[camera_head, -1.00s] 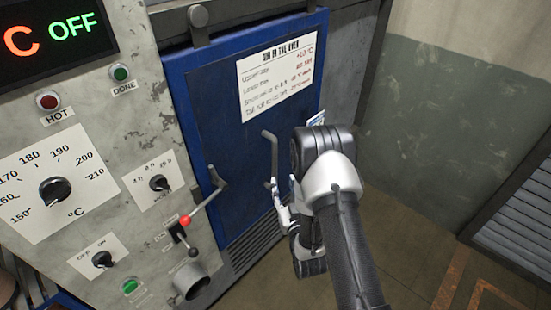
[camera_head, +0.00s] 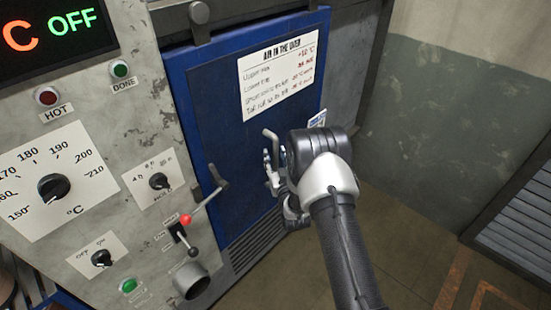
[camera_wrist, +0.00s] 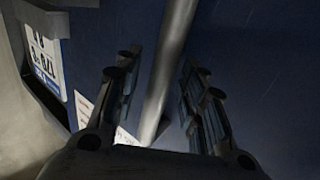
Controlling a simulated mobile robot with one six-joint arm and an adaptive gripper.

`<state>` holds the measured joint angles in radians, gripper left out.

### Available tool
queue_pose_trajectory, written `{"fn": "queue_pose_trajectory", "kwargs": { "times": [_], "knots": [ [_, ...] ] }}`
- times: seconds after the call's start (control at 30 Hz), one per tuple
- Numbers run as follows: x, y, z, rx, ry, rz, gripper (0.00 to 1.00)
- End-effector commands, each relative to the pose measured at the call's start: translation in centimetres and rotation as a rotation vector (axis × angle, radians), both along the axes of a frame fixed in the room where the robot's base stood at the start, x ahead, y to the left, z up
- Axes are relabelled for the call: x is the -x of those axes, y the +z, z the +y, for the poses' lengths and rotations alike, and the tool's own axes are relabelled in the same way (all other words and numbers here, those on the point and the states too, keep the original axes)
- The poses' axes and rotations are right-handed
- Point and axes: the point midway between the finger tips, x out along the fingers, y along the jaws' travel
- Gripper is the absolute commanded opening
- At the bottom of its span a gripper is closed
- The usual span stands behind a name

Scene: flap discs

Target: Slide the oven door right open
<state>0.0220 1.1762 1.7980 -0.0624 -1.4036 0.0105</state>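The blue oven door (camera_head: 225,160) is closed, with a white notice sheet (camera_head: 277,72) on its upper part. A grey bar handle (camera_head: 271,138) stands out from the right part of the door; my arm partly hides it in the head view. My gripper (camera_head: 269,172) is at this handle. In the wrist view the handle bar (camera_wrist: 168,75) runs between the two spread fingers of my gripper (camera_wrist: 160,95), with a gap visible on each side. The fingers are open and not clamped on it.
A lever-like latch (camera_head: 214,184) sits at the door's left edge. The grey control panel (camera_head: 100,180) with knobs, buttons and a red-tipped lever (camera_head: 186,220) is to the left. Open floor and a green-and-beige wall (camera_head: 450,120) lie to the right.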

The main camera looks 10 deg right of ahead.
Motion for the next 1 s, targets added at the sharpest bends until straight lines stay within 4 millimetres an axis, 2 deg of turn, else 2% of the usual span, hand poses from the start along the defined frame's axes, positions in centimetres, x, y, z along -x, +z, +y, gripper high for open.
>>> {"fn": "queue_pose_trajectory", "kwargs": {
  "times": [0.07,0.63,1.0],
  "knots": [
    [0.03,-0.02,-0.01,0.0,0.0,0.0,0.38],
    [0.06,-0.02,-0.01,0.0,0.0,0.0,0.0],
    [0.06,-0.02,-0.01,0.0,0.0,0.0,0.0]
  ]
}}
